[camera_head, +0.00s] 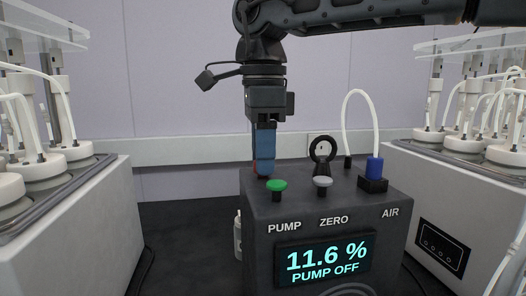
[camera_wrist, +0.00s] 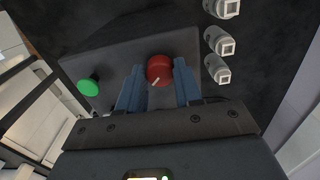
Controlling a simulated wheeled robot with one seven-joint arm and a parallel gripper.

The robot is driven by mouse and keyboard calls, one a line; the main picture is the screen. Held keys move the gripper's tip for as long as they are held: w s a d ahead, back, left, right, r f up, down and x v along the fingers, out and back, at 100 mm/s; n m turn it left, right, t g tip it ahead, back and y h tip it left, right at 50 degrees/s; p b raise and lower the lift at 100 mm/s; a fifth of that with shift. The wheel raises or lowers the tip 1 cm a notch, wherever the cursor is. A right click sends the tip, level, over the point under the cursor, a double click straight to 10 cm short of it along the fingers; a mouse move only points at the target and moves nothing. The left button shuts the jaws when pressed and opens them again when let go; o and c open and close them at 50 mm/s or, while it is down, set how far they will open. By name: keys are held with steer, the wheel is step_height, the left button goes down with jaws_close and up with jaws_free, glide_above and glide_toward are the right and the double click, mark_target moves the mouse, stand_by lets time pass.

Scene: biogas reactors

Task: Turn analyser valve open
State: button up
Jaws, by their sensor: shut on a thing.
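The analyser (camera_head: 258,225) is a dark box with a display reading "11.6 %" and "PUMP OFF". A red round knob with a white pointer line, which I take to be the valve (camera_wrist: 159,68), sits on its top. The line points toward the bottom of the wrist view, slightly left. My gripper (camera_head: 264,170) comes straight down with blue fingers, which also show in the wrist view (camera_wrist: 158,84) on both sides of the knob. They are shut on it. In the head view the fingers hide nearly all of the knob.
Reactor benches flank both sides.

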steer(key=shift+r, duration=0.1)
steer(key=m+p, duration=0.2)
steer(key=m, duration=0.2)
steer(key=shift+p, duration=0.3)
steer(key=m+p, duration=0.1)
steer(key=m, duration=0.3)
steer(key=shift+m, duration=0.4)
steer(key=m, duration=0.4)
steer(key=shift+m, duration=2.3)
steer(key=o, duration=1)
steer(key=shift+o, duration=0.2)
